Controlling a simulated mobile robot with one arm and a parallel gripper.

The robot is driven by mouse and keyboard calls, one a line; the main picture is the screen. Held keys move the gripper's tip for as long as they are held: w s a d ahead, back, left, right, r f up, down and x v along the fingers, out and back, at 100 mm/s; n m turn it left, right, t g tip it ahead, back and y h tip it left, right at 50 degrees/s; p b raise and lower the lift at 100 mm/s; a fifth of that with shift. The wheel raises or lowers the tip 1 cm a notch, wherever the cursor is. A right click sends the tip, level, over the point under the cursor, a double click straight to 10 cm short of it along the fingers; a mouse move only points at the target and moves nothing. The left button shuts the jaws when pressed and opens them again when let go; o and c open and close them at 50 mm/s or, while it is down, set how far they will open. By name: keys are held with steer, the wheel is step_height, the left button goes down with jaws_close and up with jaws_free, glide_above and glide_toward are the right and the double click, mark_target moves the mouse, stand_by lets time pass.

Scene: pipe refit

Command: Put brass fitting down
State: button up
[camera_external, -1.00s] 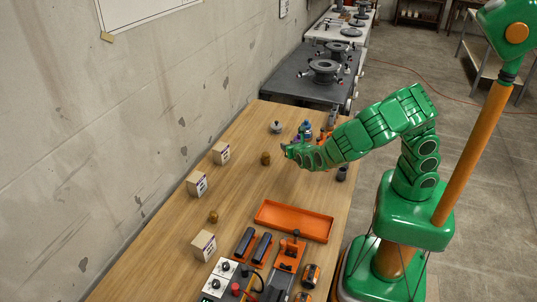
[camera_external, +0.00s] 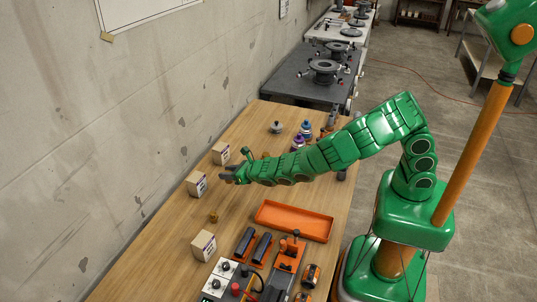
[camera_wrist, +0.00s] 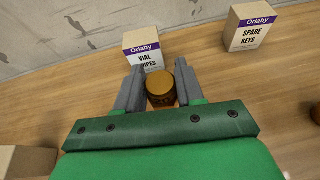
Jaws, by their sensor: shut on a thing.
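A brass fitting (camera_wrist: 162,86), round and brown-gold, sits between the two grey fingers of my gripper (camera_wrist: 158,80) in the wrist view. My gripper (camera_external: 226,174) is shut on it, low over the wooden bench (camera_external: 165,235) and close to the middle carton. I cannot make out the held fitting in the external view. Another small brass piece (camera_external: 213,217) stands on the bench nearer the camera. A further brownish piece (camera_external: 265,155) shows just behind my forearm, partly hidden.
A "Vial Wipes" carton (camera_wrist: 143,50) is just beyond the fingers; a "Spare Keys" carton (camera_wrist: 249,27) is to its right. A third carton (camera_external: 203,245) stands nearer. An orange tray (camera_external: 296,232) lies empty. Bottles (camera_external: 304,130) stand behind my arm.

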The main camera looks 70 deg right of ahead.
steer(key=shift+w+a+f, duration=0.1)
steer(key=shift+a+f, duration=0.2)
steer(key=shift+a, duration=0.05)
steer(key=shift+d+f, duration=0.1)
steer(key=shift+f, duration=3.65)
steer(key=o, duration=1.1)
steer(key=shift+f, duration=0.1)
steer(key=shift+v, duration=6.1)
steer(key=shift+w, duration=0.1)
